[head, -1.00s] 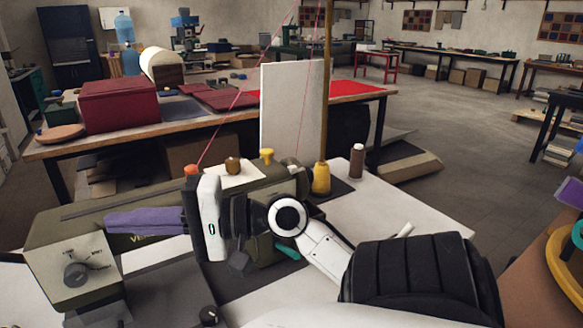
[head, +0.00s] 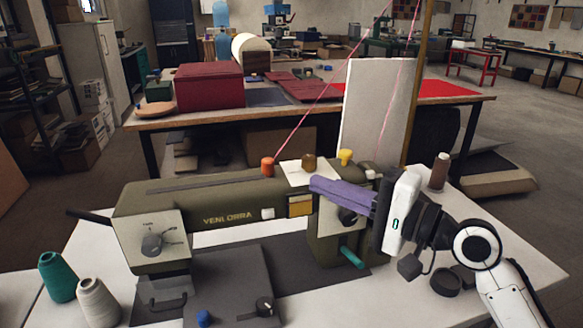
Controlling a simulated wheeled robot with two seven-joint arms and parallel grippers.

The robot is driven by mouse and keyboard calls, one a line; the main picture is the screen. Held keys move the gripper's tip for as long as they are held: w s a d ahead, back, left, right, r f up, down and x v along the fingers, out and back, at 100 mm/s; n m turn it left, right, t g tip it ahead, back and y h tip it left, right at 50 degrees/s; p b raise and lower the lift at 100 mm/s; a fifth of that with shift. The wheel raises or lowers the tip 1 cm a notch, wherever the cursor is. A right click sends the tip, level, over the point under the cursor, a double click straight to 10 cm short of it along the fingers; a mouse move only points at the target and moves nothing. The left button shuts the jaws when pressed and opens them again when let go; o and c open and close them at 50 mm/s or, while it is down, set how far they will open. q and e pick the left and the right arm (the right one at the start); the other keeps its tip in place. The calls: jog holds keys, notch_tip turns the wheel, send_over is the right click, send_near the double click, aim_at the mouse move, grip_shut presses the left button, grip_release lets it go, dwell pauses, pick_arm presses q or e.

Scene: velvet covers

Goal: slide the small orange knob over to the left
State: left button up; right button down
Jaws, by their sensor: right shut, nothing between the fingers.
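A small orange knob (head: 267,166) stands on top of the olive sewing machine (head: 205,196), left of a brown knob (head: 309,162) and a yellow knob (head: 346,157). A pink thread runs up from the orange knob. My right gripper (head: 314,187) has purple fingers pointing left. They are shut and empty, in front of the machine's right end, to the right of the orange knob and lower in the picture. The fingers hide part of the machine's front there. My left gripper is not in view.
A yellow-orange panel (head: 300,206) and a white button (head: 267,213) are on the machine's front. Green (head: 57,277) and grey (head: 98,301) thread cones stand at front left. A brown spool (head: 440,171) stands behind my right wrist. A white board (head: 375,115) rises behind the machine.

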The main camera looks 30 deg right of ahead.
aim_at(273, 167)
jog(key=p+x, duration=0.1)
jog(key=x, duration=0.7)
jog(key=shift+w+a, duration=0.1)
jog(key=shift+w, duration=0.2)
